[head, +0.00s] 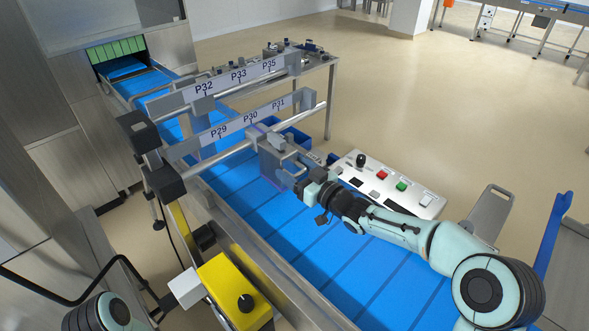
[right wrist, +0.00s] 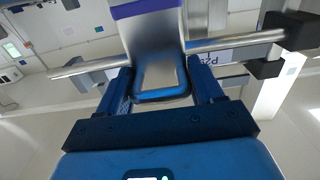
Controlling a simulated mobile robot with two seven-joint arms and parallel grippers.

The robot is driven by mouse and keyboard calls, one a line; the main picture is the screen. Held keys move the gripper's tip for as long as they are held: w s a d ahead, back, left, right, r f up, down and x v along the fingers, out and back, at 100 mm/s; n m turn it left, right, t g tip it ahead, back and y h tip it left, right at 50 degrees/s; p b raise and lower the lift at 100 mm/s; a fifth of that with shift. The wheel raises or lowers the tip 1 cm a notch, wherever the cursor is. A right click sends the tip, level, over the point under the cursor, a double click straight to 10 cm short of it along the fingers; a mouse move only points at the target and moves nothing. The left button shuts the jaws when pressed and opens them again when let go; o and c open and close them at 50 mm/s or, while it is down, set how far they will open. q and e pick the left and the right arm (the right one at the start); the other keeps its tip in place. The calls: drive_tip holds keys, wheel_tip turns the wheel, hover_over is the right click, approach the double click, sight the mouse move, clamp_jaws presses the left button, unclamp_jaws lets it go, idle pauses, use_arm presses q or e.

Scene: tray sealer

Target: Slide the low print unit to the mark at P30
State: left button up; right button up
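The low print unit (head: 270,160) is a grey block hanging on the nearer rail (head: 230,153) over the blue belt. It stands below the P30 to P31 stretch of the label strip (head: 234,124); I cannot tell its exact offset from the P30 mark (head: 250,118). My right gripper (head: 301,183) is at the unit's near side. In the right wrist view the unit's metal loop handle (right wrist: 160,97) lies between the fingers, which press against both its sides. My left gripper is out of the head view; only part of that arm shows at the bottom left.
A white control panel (head: 385,186) with red and green buttons stands right of the belt (head: 300,230). A yellow box (head: 232,285) with a black knob is at the near left.

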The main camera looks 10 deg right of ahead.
drive_tip(key=shift+o, duration=0.2)
drive_tip(key=shift+d, duration=0.1)
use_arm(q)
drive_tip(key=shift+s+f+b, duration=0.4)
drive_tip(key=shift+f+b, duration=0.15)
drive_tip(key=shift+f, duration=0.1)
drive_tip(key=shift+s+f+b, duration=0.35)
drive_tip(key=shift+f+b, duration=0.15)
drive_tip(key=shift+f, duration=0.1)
use_arm(e)
drive_tip(key=v, duration=1.3)
drive_tip(key=shift+s, duration=0.2)
drive_tip(key=shift+d, duration=0.1)
